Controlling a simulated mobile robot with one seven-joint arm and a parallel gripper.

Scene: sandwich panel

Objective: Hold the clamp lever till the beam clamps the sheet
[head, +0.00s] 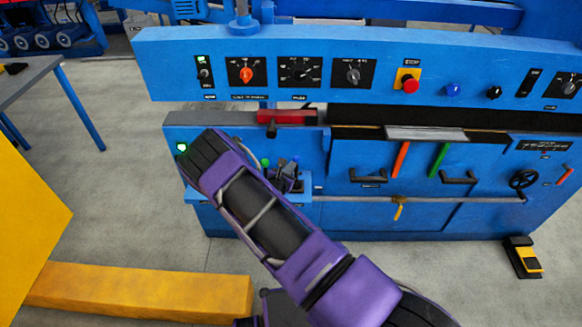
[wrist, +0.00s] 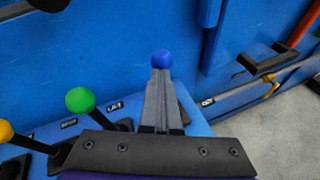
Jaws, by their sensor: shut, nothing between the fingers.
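A row of ball-topped levers stands on a blue ledge of the machine; the wrist view shows a blue knob (wrist: 162,60), a green knob (wrist: 79,100) and a yellow knob (wrist: 5,131). Their labels are too blurred to tell which is the clamp lever. My gripper (wrist: 159,80) is shut and empty, its fingertips at the blue knob; the fingers hide that lever's shaft, and I cannot tell whether they touch it. In the head view my gripper (head: 287,178) is at the ledge. A light grey plate (head: 425,133), possibly the sheet, lies in the dark slot below the blue upper panel (head: 320,45).
The upper panel carries dials and a red stop button (head: 410,86). Black handles (head: 368,178) and a handwheel (head: 523,180) stick out of the front. A foot pedal (head: 523,257) stands at right. A yellow beam (head: 140,290) lies at lower left.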

